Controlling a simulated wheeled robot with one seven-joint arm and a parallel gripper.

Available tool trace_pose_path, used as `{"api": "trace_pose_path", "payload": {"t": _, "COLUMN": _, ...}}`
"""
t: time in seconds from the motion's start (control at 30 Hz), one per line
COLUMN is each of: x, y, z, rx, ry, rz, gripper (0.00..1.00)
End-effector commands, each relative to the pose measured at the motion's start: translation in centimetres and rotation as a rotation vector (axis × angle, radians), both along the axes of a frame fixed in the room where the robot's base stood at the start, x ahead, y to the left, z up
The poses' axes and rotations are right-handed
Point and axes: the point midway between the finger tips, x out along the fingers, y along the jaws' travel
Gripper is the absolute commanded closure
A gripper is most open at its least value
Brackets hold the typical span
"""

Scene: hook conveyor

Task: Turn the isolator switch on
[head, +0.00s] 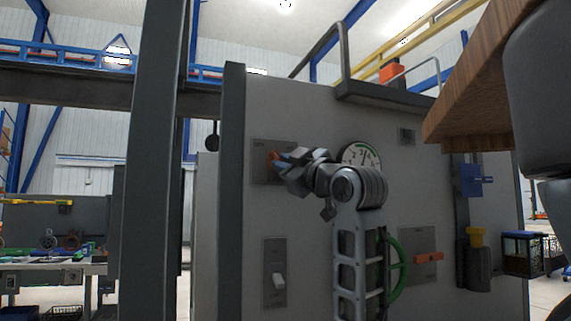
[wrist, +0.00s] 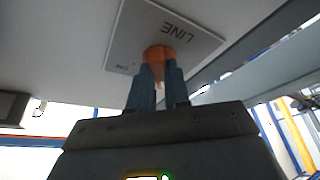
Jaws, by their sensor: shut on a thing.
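The isolator switch shows as an orange knob (wrist: 158,53) on a grey plate (wrist: 195,40) marked LINE, with ON lettered near one corner. In the head view the knob (head: 272,157) sits at the upper left of the big grey cabinet, mostly behind my gripper. My gripper (wrist: 158,82) is shut on the orange knob, one blue-grey finger on each side. In the head view my gripper (head: 280,163) reaches the plate from the right. The fingers hide part of the knob, and I cannot tell its exact turn.
The cabinet (head: 320,110) also carries a round gauge (head: 362,156), a white lever switch (head: 278,281), an orange handle (head: 428,259), a green wheel (head: 398,265) and a blue fitting (head: 471,180). A dark post (head: 150,170) stands to the left. A wooden board (head: 470,80) juts in at upper right.

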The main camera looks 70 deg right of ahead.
Motion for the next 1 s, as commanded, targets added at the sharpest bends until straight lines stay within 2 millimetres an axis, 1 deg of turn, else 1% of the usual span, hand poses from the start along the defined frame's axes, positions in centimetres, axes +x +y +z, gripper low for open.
{"api": "trace_pose_path", "payload": {"t": 0.27, "x": 0.39, "y": 0.3, "z": -0.13, "rx": 0.15, "ry": -0.17, "rz": 0.005, "gripper": 1.0}}
{"api": "trace_pose_path", "payload": {"t": 1.0, "x": 0.95, "y": 0.78, "z": -0.16, "rx": 0.608, "ry": -0.706, "rz": 0.004, "gripper": 1.0}}
